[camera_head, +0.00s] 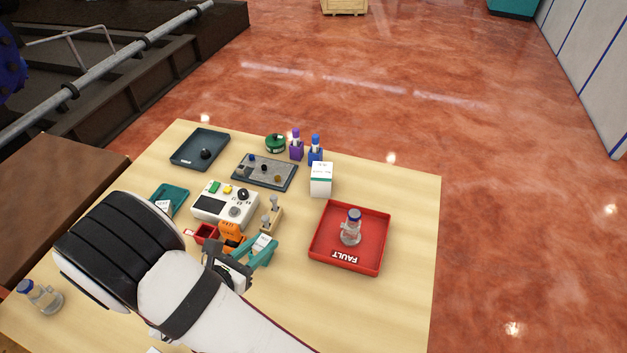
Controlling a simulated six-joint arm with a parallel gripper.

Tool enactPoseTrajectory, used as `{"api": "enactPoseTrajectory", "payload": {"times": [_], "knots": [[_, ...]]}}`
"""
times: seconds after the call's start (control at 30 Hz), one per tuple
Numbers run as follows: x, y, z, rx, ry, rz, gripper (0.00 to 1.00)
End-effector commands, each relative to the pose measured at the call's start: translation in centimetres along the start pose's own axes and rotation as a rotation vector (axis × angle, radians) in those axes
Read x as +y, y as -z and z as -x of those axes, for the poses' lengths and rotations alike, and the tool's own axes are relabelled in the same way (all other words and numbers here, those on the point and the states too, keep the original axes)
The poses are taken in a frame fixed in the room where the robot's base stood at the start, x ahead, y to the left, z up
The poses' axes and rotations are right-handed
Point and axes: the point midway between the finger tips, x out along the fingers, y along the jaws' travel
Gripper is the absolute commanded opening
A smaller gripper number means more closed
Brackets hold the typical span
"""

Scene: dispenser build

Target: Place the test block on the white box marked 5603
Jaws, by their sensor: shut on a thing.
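My gripper (228,268) is at the left middle of the table, seen from behind and above. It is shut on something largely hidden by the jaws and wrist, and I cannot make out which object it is. An orange piece (231,234) shows just beyond the jaws. A teal piece with a white label (263,252) shows right beside them. I cannot tell whether either is held. A white box with a green band (321,181) stands upright at the back right of the table. Its marking is too small to read. I cannot identify the test block with certainty.
A red FAULT tray (318,255) holds a clear blue-capped bottle (351,228). A white device (225,206), a wooden peg stand (271,220) and a small red bin (205,233) crowd the gripper. Purple and blue bottles (315,152) stand behind the white box. The right table edge is clear.

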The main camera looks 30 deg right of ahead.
Motion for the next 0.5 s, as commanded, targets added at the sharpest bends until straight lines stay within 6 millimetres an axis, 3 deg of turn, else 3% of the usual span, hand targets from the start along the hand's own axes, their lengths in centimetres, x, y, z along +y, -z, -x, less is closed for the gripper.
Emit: {"api": "enactPoseTrajectory", "payload": {"times": [0.13, 0.23, 0.4, 0.5], "knots": [[0.3, -4.4, -7.0, -0.001, 0.058, -0.03, 0.0], [-0.8, -8.2, -12.2, -0.003, 0.093, -0.044, 0.0], [-5.1, -14.5, -19.8, -0.004, 0.146, -0.064, 0.0], [-7.6, -17.1, -22.4, -0.003, 0.167, -0.071, 0.0]]}}
